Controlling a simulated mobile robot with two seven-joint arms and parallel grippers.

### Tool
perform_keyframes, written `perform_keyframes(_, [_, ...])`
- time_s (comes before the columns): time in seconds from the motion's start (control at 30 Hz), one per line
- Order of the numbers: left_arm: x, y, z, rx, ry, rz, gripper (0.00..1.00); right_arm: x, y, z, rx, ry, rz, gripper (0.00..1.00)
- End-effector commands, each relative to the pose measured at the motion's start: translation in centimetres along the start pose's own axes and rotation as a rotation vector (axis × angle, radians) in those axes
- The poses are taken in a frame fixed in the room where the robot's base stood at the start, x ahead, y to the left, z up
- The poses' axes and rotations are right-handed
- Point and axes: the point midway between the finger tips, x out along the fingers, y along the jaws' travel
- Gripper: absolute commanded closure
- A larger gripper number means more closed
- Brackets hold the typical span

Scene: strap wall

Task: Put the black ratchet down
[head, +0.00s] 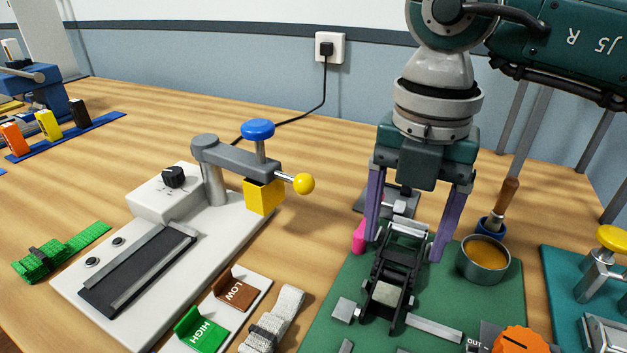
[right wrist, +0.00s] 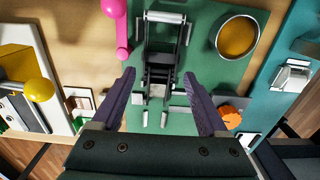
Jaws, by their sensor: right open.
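The black ratchet (head: 388,272), with silver bars and a silver handle, rests on the green mat (head: 462,306) in the head view. It also shows in the right wrist view (right wrist: 160,62). My right gripper (head: 403,248) is open, its purple fingers pointing down on either side of the ratchet's far part. In the right wrist view, gaps show between both fingertips (right wrist: 159,73) and the ratchet, so it is not gripped. My left gripper is not in view.
A metal cup (head: 484,262) with orange contents stands right of the ratchet, and a wooden-handled tool (head: 498,205) behind it. A pink rod (head: 359,237) lies left. A white press fixture (head: 190,240) and a rolled strap (head: 272,320) are further left. Open wood lies behind.

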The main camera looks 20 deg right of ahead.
Motion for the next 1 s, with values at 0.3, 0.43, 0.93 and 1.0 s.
perform_keyframes(0.3, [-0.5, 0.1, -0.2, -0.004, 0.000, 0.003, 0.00, -6.8, 0.1, 0.1, 0.000, -0.002, 0.003, 0.23])
perform_keyframes(0.43, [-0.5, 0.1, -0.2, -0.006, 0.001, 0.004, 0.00, -8.0, 0.0, 0.0, 0.001, -0.001, 0.002, 0.23])
perform_keyframes(0.93, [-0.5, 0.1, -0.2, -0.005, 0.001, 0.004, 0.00, -8.3, 0.0, 0.0, 0.001, 0.000, 0.000, 0.23])
perform_keyframes(1.0, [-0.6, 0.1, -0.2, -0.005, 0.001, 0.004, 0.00, -8.3, 0.2, -0.3, -0.008, 0.010, 0.010, 0.23])
